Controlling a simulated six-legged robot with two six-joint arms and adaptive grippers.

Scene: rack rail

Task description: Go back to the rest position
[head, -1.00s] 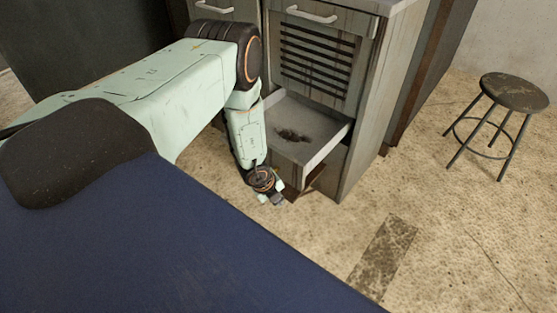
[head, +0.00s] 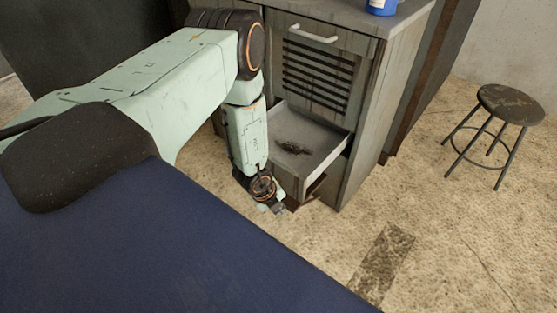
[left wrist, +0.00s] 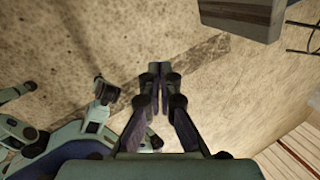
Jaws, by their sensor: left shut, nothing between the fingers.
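My left gripper (head: 275,207) hangs low in front of the cabinet, just left of and below the open drawer's front. It also shows in the left wrist view (left wrist: 158,70), where its fingers are together with nothing between them and bare floor lies beyond. The grey cabinet (head: 360,120) has a slatted door above the pulled-out drawer (head: 325,150). Dark stains or debris mark the drawer's floor, and no separate object shows in it. My right gripper is in neither view.
A round stool (head: 510,103) stands on the floor at the right. A blue container (head: 381,6) is on the cabinet top, cut off by the picture's top edge. The floor (head: 450,240) between cabinet and stool is open. A grey box-like corner (left wrist: 240,15) shows at the top of the left wrist view.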

